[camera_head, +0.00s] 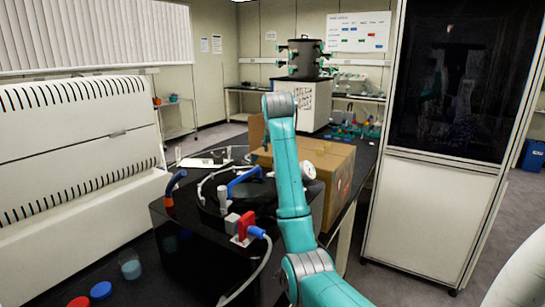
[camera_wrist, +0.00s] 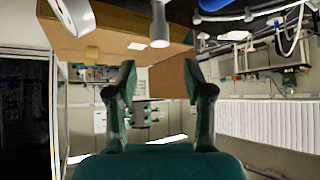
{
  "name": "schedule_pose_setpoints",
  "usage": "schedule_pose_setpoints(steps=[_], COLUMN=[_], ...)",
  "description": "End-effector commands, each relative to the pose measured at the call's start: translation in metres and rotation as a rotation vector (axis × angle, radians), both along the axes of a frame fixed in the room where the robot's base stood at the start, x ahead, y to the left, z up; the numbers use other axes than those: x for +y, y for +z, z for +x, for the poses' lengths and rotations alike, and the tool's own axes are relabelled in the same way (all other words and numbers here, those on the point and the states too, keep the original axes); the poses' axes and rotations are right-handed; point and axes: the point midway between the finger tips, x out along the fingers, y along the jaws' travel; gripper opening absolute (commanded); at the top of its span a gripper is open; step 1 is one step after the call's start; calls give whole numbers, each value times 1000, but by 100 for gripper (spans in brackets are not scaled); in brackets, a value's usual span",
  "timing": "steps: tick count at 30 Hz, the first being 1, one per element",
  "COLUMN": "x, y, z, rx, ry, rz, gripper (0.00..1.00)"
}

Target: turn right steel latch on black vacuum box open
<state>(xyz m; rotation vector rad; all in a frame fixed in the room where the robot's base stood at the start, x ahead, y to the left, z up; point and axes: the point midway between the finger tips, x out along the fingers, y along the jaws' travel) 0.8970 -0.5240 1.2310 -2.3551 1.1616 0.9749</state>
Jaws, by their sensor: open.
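The black vacuum box (camera_head: 180,235) stands on the dark bench in the head view, with a round lid, a blue handle (camera_head: 243,182) and hoses on top. A steel post (camera_head: 223,197) stands at its front left. My arm crosses in front of the box's right side and hides the right latch there. In the upside-down wrist view, a steel cylindrical piece (camera_wrist: 159,25) shows near the top middle; I cannot tell for sure that it is the right latch. My gripper (camera_wrist: 160,80) is open, with nothing between its fingers, and apart from that piece. The head view does not show its fingertips.
A cardboard box (camera_head: 335,172) stands behind and right of the vacuum box. A white gauge (camera_head: 308,170) is close to my arm. A red valve (camera_head: 245,226) with a blue connector sits at the front. A tall cabinet (camera_head: 425,215) stands right; a white machine (camera_head: 75,160) stands left.

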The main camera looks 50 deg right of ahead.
Motion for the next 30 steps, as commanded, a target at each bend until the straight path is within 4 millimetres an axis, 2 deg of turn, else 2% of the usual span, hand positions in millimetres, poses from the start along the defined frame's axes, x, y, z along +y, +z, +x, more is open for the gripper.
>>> schedule_pose_setpoints(steps=[6,12,18,27,29,30], x=[-22,-39,-47,-48,-48,-47], y=[-29,-50,-59,-60,-60,-60], z=[17,29,35,36,36,36], rx=[3,4,1,0,0,0], ry=[0,-1,-1,0,0,0], rz=[2,1,0,0,0,0], gripper=[52,52,52,52,40,30])
